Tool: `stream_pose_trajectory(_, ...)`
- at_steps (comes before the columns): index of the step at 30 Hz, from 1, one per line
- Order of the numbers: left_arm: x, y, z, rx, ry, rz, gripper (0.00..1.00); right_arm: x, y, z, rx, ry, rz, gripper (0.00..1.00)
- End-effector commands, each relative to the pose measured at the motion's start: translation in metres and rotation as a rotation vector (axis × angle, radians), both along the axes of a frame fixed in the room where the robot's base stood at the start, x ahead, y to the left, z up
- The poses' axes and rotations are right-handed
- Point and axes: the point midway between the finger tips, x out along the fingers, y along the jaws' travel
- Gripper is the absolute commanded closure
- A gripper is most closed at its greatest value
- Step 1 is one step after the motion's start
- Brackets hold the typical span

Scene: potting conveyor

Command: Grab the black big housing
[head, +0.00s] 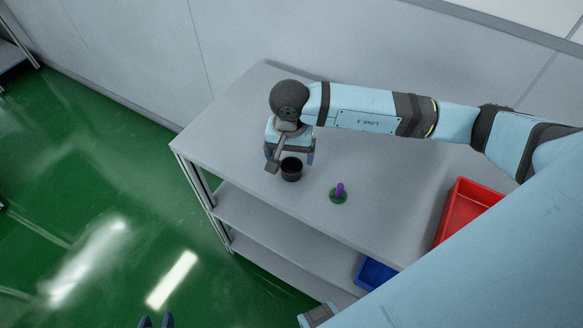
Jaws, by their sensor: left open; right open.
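The black housing (291,170) is a round, open-topped cup standing upright on the grey table (375,215), near its front edge. My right gripper (290,160) is over the housing, with its arm reaching in from the right. Its jaws are open, one finger on the left of the housing and one towards the right. I cannot tell whether either finger touches it. The housing's far side is partly hidden by the gripper. My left gripper (156,321) shows only as two dark fingertips at the bottom edge, apart and empty over the green floor.
A small purple and green piece (338,193) stands on the table right of the housing. A red bin (466,207) is at the table's right, partly hidden by my arm. A blue bin (374,273) sits on a lower shelf. A wall runs behind the table.

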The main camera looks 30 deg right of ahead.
Motion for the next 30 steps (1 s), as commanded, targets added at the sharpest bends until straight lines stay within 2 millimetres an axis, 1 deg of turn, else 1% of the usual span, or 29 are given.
stream_pose_trajectory(4, 0.002, 0.000, 0.008, -0.001, -0.004, 0.000, 0.57, -0.002, -0.001, -0.013, 0.000, 0.005, 0.000, 0.12)
stream_pose_trajectory(9, 0.003, -0.001, 0.017, -0.002, -0.008, 0.000, 0.57, -0.003, -0.003, -0.039, 0.001, 0.004, -0.001, 0.12)
stream_pose_trajectory(12, 0.003, -0.001, 0.020, -0.004, -0.010, 0.001, 0.57, -0.003, -0.003, -0.050, 0.000, 0.004, 0.000, 0.12)
stream_pose_trajectory(15, 0.003, -0.002, 0.020, -0.005, -0.010, 0.000, 0.57, -0.003, -0.003, -0.053, 0.001, 0.002, 0.001, 0.12)
stream_pose_trajectory(20, 0.003, -0.002, 0.019, -0.005, -0.009, 0.000, 0.57, -0.003, -0.003, -0.053, 0.001, 0.001, 0.001, 0.12)
stream_pose_trajectory(21, 0.003, -0.002, 0.019, -0.005, -0.008, 0.000, 0.57, -0.003, -0.003, -0.053, 0.001, 0.001, 0.001, 0.17)
stream_pose_trajectory(23, 0.002, -0.002, 0.018, -0.004, -0.007, 0.000, 0.57, -0.003, -0.003, -0.053, 0.001, 0.001, 0.001, 0.31)
stream_pose_trajectory(24, 0.002, -0.002, 0.017, -0.004, -0.006, 0.000, 0.57, -0.003, -0.003, -0.053, 0.001, 0.001, 0.001, 0.40)
stream_pose_trajectory(26, 0.002, -0.002, 0.016, -0.004, -0.004, 0.000, 0.57, -0.003, -0.003, -0.053, 0.001, 0.001, 0.001, 0.54)
stream_pose_trajectory(27, 0.002, -0.002, 0.016, -0.003, -0.003, 0.000, 0.57, -0.003, -0.003, -0.053, 0.001, 0.001, 0.001, 0.63)
stream_pose_trajectory(28, 0.002, -0.002, 0.016, -0.003, -0.003, 0.000, 0.57, -0.003, -0.003, -0.053, 0.001, 0.001, 0.001, 0.65)
stream_pose_trajectory(30, 0.002, -0.002, 0.016, -0.003, -0.002, 0.000, 0.57, -0.003, -0.003, -0.053, 0.001, 0.001, 0.001, 0.65)
